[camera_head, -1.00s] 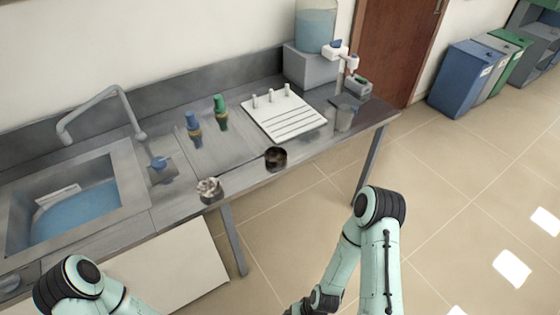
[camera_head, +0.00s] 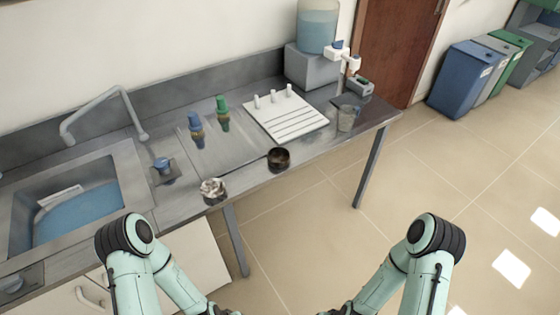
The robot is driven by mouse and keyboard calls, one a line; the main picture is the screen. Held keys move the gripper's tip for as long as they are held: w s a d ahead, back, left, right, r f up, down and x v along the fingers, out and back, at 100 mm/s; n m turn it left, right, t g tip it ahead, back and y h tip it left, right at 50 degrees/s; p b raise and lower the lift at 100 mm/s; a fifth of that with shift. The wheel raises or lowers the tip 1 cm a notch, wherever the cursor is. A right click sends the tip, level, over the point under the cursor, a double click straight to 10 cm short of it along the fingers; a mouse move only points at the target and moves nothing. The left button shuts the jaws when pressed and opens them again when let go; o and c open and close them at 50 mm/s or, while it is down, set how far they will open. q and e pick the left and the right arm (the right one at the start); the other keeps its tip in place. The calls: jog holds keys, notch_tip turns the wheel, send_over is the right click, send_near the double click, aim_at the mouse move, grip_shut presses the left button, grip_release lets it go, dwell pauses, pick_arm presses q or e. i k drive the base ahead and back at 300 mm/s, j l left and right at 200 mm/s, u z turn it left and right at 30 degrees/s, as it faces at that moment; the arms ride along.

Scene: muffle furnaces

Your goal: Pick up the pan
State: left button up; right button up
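A small dark round pan-like dish (camera_head: 279,158) stands at the front edge of the metal counter.
The metal counter (camera_head: 240,182) carries a sink (camera_head: 125,165), a blue-topped bottle (camera_head: 195,122), a green-topped bottle (camera_head: 222,105), a white rack board (camera_head: 285,117), a glass beaker (camera_head: 346,118) and a grey box (camera_head: 310,68). Floor (camera_head: 430,180) is free on the right; bins (camera_head: 462,80) stand behind.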

aim_at(278, 156)
jog(key=i+l, duration=0.5)
jog(key=l, duration=0.15)
jog(key=i+l+u, duration=0.1)
jog(key=u, duration=0.25)
jog(key=i+l+u, duration=0.1)
jog(key=u, duration=0.3)
jog(key=l+u, duration=0.35)
jog(key=i+j, duration=0.05)
